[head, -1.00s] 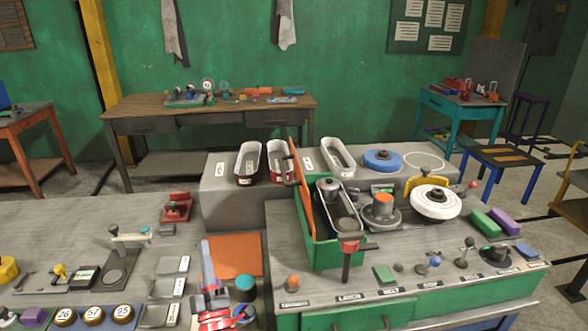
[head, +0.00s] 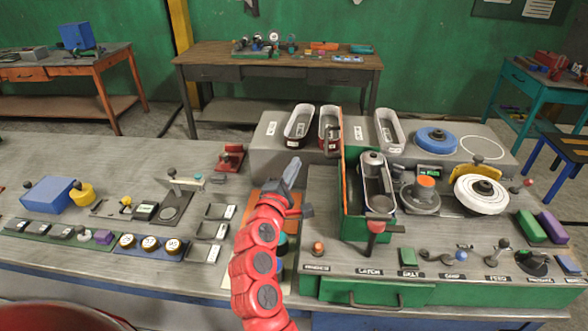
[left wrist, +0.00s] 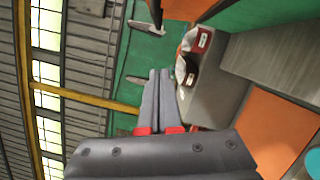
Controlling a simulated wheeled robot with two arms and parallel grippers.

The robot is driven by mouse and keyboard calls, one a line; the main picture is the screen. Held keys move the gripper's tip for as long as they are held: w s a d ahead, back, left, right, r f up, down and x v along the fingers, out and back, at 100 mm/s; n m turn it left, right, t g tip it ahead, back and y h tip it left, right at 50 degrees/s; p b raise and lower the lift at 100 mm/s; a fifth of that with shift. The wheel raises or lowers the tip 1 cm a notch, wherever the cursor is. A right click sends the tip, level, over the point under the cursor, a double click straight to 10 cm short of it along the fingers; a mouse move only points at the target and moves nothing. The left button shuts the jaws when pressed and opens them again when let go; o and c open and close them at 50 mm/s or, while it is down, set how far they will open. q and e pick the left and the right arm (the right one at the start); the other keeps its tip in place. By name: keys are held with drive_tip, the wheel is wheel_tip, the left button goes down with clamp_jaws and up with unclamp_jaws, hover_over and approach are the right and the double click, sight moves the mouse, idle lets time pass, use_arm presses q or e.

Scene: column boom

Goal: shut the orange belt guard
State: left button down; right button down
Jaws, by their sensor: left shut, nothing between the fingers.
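The orange belt guard (head: 342,155) stands upright along the left side of the green housing (head: 366,229), seen almost edge-on in the head view. The housing's top is open, with the pulley (head: 373,159) and belt parts showing inside. My left gripper (head: 295,162) is shut and empty, in the air left of the guard and apart from it. Its closed fingers also show in the left wrist view (left wrist: 160,74). A red-topped lever (head: 376,227) stands at the housing's front. My right gripper is not in view.
Metal trays (head: 299,125) and a blue disc (head: 437,139) sit on a grey raised block behind. A white wheel (head: 481,195) and several control knobs are right of the housing. An orange mat with a teal cylinder lies under my left arm.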

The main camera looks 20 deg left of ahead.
use_arm(q)
drive_tip(key=w+d+r+p, duration=0.1)
drive_tip(key=w+d+p, duration=0.2)
drive_tip(key=w, duration=0.3)
drive_tip(key=shift+w+d+r+p, duration=0.2)
drive_tip(key=shift+w+r+p, duration=0.2)
drive_tip(key=shift+p, duration=0.1)
drive_tip(key=shift+a, duration=0.1)
